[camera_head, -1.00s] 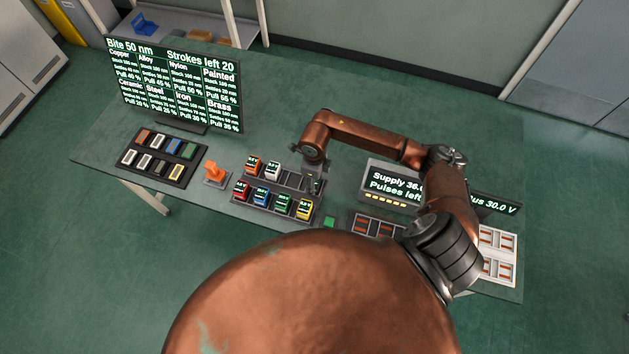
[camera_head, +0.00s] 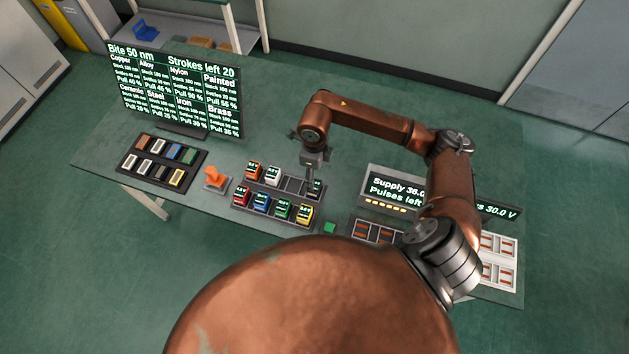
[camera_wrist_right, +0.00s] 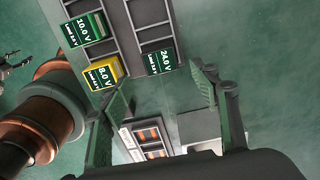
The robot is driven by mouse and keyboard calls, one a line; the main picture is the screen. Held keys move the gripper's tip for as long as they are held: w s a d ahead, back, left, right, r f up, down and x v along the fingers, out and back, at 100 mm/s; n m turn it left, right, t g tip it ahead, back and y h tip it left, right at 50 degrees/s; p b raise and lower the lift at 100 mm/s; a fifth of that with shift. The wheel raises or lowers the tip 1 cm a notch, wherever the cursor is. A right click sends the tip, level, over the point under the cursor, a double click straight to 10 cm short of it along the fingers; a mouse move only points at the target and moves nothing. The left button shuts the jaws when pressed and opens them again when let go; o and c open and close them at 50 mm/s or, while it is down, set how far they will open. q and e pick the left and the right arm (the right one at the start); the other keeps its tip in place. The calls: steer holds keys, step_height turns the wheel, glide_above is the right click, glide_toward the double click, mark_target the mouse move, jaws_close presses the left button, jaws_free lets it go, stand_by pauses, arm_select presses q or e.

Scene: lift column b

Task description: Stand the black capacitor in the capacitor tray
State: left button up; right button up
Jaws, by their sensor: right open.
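The black capacitor (camera_head: 315,188), with a green-lit label, stands in the right end slot of the back row of the capacitor tray (camera_head: 292,185). In the right wrist view the black capacitor (camera_wrist_right: 160,61) reads 24.0 V and looks upright. My right gripper (camera_head: 312,172) is just above it, pointing down. Its two fingers are spread with nothing between them (camera_wrist_right: 160,98), apart from the capacitor. A dark claw-like part at the left of the wrist view looks like my left gripper (camera_wrist_right: 16,66); its opening is unclear.
Orange (camera_head: 254,171) and white (camera_head: 273,176) capacitors share the back row. Red, blue, green and yellow (camera_head: 305,212) ones fill the front row. An orange object (camera_head: 215,176) stands left of the tray. A supply display (camera_head: 392,190) stands close on the right.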

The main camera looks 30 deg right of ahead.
steer(key=shift+r, duration=1.4)
